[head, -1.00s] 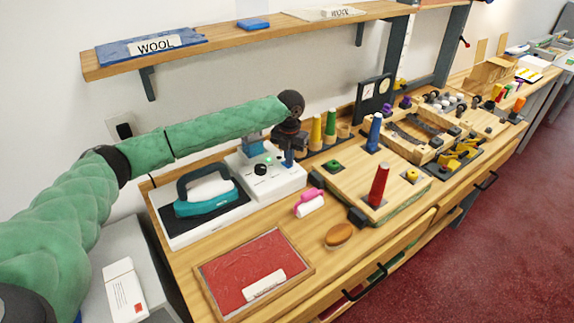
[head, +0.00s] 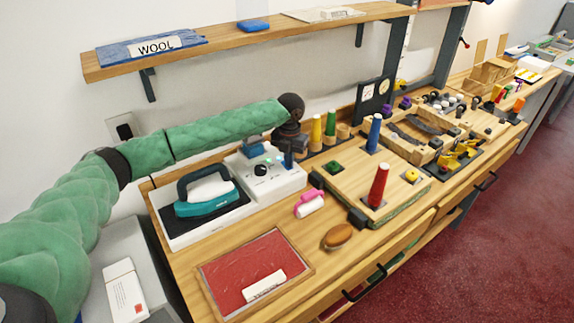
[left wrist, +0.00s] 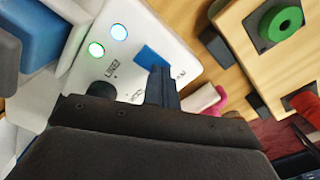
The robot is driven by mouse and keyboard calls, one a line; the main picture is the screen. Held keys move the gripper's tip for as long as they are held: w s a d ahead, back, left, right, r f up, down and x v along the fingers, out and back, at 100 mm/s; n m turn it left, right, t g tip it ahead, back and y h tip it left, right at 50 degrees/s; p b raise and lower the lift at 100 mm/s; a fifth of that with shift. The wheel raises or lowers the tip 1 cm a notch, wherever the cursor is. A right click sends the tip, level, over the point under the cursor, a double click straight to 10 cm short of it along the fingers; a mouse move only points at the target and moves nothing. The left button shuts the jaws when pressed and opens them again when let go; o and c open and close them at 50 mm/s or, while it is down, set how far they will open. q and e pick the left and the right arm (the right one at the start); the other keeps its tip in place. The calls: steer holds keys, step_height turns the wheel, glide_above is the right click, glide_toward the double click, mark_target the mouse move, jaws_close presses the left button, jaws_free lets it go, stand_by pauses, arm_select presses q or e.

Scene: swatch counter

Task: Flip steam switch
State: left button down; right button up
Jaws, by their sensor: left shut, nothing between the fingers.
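The white ironing station (head: 288,182) stands on the bench, with a black knob (head: 260,170) and glowing lamps on its top. In the left wrist view a green lamp (left wrist: 96,49) and a cyan lamp (left wrist: 119,32) are lit. A blue switch-like piece (left wrist: 149,56) lies flat on the white top there, partly hidden by my finger. My left gripper (head: 288,160) is shut and empty, low over the station's far right part. Its dark fingers (left wrist: 162,84) are beside or over the blue piece; I cannot tell whether they touch. My right gripper is not in view.
A teal iron (head: 207,193) rests on the station's dark pad. Coloured cones, including a blue one (head: 374,134) and a red one (head: 378,187), stand right of the gripper. A pink-handled roller (head: 309,204) lies in front. The shelf (head: 220,40) runs above.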

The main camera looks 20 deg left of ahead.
arm_select(q)
steer(key=shift+r+p, duration=2.5)
steer(key=shift+r, duration=0.9)
